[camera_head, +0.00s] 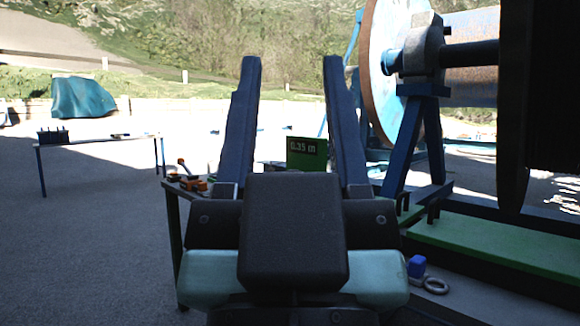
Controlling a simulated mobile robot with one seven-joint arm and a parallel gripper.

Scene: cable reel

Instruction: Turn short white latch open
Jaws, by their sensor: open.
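My gripper (292,65) is open and empty in the head view, its two long dark fingers pointing up and away, well apart. I cannot make out a short white latch in this view; my gripper and wrist hide part of the middle. The large rusty reel (378,75) stands to the right of the fingers, on a blue stand (407,145) with a dark shaft. No contact between the fingers and the reel shows.
A green box with a readout (307,154) shows between the fingers. A dark table (172,200) with orange-handled tools (195,184) is left of my wrist. A green platform (500,248), blue block (416,266) and grey ring (436,286) lie right.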

